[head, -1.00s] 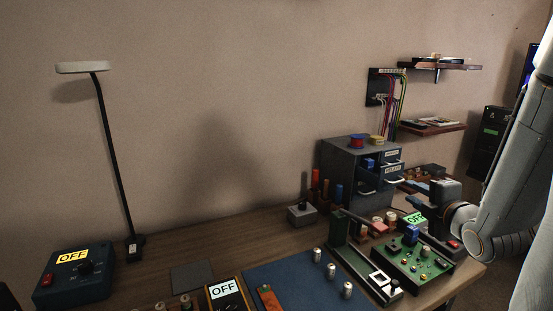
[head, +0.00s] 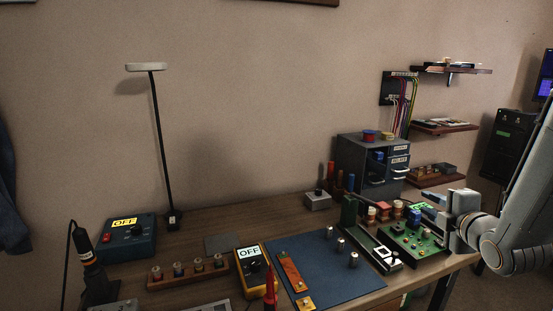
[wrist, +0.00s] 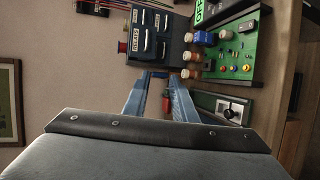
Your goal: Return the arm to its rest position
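My arm comes in from the right edge of the head view. My gripper (head: 432,206) is at the right end of the workbench, by the back right of the green circuit board (head: 412,240). In the wrist view my gripper (wrist: 161,78) shows two blue fingers spread apart with nothing held between them. The green circuit board (wrist: 234,58), with its blue knob (wrist: 203,38) and lit green display (wrist: 202,12), is to the right of the fingers there. The gripper's tips are small and partly unclear in the head view.
A blue mat (head: 325,268), a yellow multimeter (head: 255,268) and a blue box reading OFF (head: 128,240) are further left. A lamp (head: 158,150) stands at the back. Space above the bench is free.

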